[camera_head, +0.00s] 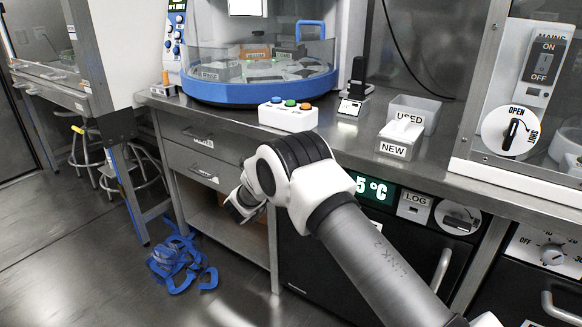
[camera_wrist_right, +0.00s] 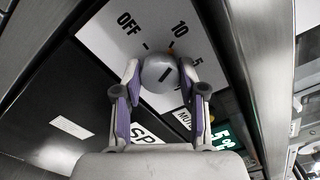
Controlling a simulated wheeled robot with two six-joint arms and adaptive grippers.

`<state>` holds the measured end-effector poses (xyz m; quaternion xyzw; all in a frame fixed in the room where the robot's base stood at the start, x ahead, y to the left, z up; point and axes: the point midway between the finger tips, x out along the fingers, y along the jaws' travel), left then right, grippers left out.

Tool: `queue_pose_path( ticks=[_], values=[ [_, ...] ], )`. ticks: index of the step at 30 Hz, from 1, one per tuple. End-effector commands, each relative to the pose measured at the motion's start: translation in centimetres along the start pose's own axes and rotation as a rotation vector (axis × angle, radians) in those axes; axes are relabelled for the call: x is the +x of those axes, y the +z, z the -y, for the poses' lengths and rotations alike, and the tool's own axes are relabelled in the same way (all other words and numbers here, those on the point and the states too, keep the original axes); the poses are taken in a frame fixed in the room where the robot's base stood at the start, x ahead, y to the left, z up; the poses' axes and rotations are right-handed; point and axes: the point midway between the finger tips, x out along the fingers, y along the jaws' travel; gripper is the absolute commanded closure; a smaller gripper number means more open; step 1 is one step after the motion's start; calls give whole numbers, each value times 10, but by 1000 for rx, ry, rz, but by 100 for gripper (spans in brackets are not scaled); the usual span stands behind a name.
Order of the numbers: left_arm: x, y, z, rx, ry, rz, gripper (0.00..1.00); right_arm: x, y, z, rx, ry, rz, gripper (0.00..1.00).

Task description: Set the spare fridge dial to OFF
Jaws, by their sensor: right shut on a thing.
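The grey round dial (camera_wrist_right: 158,74) sits on a white panel (camera_wrist_right: 100,35) in the right wrist view. Marks reading OFF, 10 and 5 stand around it. A label beginning "SP" (camera_wrist_right: 148,137) shows on the dark front below the panel. My right gripper (camera_wrist_right: 160,66) has one finger on each side of the dial and is shut on it. In the head view my right arm comes in from the lower right and hides this dial and the gripper. My left gripper is not in view.
A green temperature display (camera_head: 376,190) and a LOG box (camera_head: 415,207) are right of my arm. Another dial (camera_head: 552,254) with an OFF mark is at the far right. The metal counter (camera_head: 345,140) runs above. A blue tangle (camera_head: 180,262) lies on the floor at left.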

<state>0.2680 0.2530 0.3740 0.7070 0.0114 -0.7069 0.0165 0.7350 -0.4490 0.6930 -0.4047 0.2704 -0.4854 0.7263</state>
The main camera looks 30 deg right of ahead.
Motion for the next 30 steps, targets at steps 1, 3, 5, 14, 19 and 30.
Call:
queue_pose_path(
  ticks=[1, 3, 5, 14, 19, 30],
  values=[
    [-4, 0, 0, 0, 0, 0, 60, 0, 1, 1, -43, 1, 0, 94],
    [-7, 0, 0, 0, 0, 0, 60, 0, 1, 1, -110, 1, 0, 94],
    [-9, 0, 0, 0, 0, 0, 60, 0, 1, 1, -166, 0, 0, 94],
    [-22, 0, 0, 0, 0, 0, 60, 0, 1, 1, -451, 0, 0, 94],
    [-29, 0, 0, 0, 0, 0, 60, 0, 1, 1, -612, 0, 0, 94],
    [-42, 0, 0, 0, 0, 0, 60, 0, 0, 0, -939, 0, 1, 94]
  ],
)
